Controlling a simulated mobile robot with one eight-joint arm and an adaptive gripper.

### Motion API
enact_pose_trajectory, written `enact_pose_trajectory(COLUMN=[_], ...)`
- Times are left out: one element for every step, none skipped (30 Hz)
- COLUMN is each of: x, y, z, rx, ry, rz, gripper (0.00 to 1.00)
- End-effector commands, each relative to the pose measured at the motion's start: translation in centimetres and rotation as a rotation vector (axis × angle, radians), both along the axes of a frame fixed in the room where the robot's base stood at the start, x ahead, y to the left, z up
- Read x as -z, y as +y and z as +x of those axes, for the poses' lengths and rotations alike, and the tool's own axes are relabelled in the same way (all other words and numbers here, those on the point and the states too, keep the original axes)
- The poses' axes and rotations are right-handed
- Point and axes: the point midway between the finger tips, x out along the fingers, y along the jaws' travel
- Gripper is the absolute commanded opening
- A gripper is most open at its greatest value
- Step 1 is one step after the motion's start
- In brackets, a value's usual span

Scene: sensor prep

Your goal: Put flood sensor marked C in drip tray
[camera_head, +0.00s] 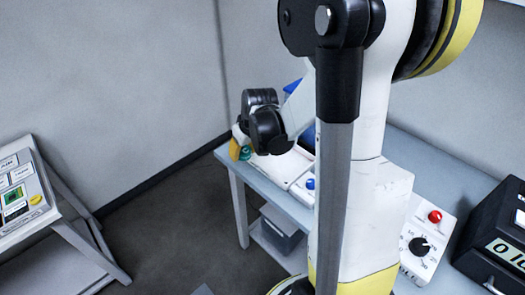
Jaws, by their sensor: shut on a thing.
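My gripper (237,146) is small in the head view, at the left end of the blue-grey table (226,158), partly hidden behind my black wrist. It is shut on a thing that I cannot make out. A small teal thing (246,153) shows right beside it; I cannot tell whether it is held or lies on the table. No flood sensor with a readable C shows. A low white item (283,167) lies on the table below my wrist, partly covered; I cannot tell whether it is the drip tray.
A blue knob (310,183) and a blue object (296,91) show beside my arm. A grey bin (282,234) is on the lower shelf. A control box (428,238) and a black case (495,240) stand at right. A stand with a labelled panel (22,188) is at left. Floor between is clear.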

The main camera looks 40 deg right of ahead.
Motion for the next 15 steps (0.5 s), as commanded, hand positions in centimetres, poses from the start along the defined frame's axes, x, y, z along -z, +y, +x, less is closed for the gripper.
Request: enact_pose_trajectory(x=[-0.5,-0.8,-1.1,-1.3,-1.6,-1.8,-2.0,-2.2,-2.4,-2.5,-2.5,-2.4,-2.1,-1.6,-0.9], y=[-2.5,-3.8,-5.4,-6.6,-7.6,-8.8,-9.5,-10.2,-11.0,-11.4,-11.7,-12.1,-12.3,-12.4,-12.5], z=[-0.4,-0.6,-0.9,-1.1,-1.4,-1.7,-1.9,-2.2,-2.4,-2.6,-2.7,-2.8,-2.9,-2.9,-2.9], rx=[0.019,0.024,0.029,0.033,0.037,0.040,0.041,0.044,0.045,0.047,0.047,0.047,0.048,0.048,0.048], ry=[-0.001,-0.003,-0.004,-0.005,-0.007,-0.008,-0.009,-0.010,-0.012,-0.013,-0.014,-0.014,-0.015,-0.015,-0.015], rz=[0.001,0.001,0.000,0.001,0.001,0.000,-0.001,0.000,0.000,-0.001,-0.001,-0.002,-0.002,-0.002,-0.002], gripper=[0.10,0.10,0.10,0.10,0.10,0.10,0.10,0.10,0.10,0.10,0.10,0.10,0.10,0.10,0.10])
